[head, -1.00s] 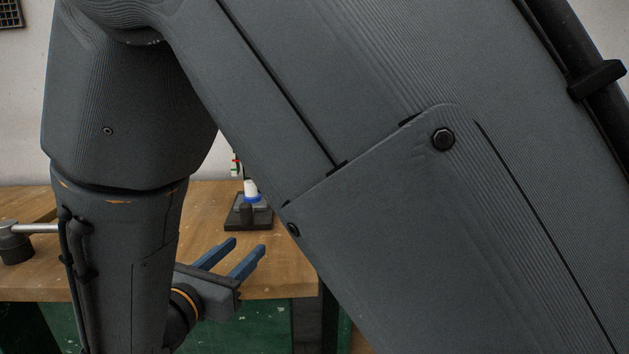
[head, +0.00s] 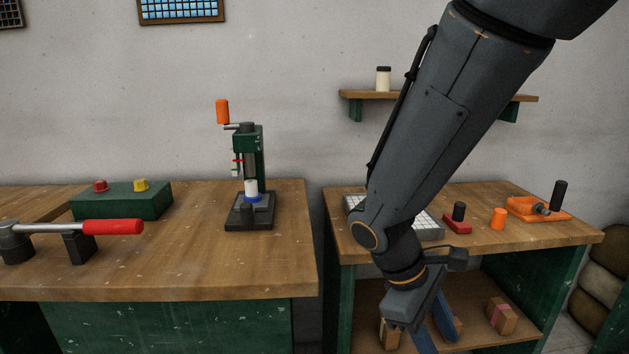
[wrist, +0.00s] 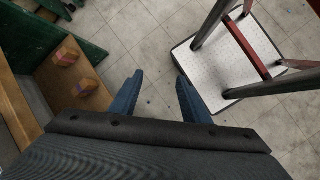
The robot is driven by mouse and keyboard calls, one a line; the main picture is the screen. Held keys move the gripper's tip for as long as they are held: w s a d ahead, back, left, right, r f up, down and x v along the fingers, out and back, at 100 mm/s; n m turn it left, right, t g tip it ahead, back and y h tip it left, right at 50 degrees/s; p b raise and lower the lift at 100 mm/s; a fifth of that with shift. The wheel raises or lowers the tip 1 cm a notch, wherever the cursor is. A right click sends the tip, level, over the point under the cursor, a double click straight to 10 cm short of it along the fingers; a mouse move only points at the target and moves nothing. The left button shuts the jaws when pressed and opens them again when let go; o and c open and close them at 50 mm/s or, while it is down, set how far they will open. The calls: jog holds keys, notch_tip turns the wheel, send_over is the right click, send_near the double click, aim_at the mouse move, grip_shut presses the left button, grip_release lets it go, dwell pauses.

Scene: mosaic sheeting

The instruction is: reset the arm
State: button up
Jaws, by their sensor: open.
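My gripper (head: 434,338) hangs at the lower middle right of the head view, in front of the right bench, pointing down. Its blue fingers run out of the bottom of that view. In the wrist view my gripper (wrist: 160,90) shows both blue fingers spread apart with only tiled floor between them, so it is open and empty. My dark grey arm reaches down from the top right of the head view and hides part of the right bench and of the wall shelf.
The right bench (head: 560,233) holds a white tiled sheet (head: 432,228), a red block, an orange cup (head: 497,218) and an orange tool. Wrapped blocks (head: 502,316) lie on its lower shelf. The left bench (head: 180,265) carries a green press (head: 249,160). A stool (wrist: 228,60) stands on the floor.

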jog(key=shift+s+a+r+m+t+y+p, duration=0.25)
jog(key=shift+s+a+r+m+y+p, duration=0.25)
jog(key=shift+m+y, duration=0.75)
jog(key=shift+s+a+r+m+t+y+p, duration=0.25)
jog(key=shift+m+y+p, duration=0.45)
jog(key=shift+m, duration=1.2)
jog(key=shift+s+a+r+m+t+y+p, duration=0.35)
jog(key=shift+m+y+p, duration=0.4)
jog(key=shift+m, duration=0.8)
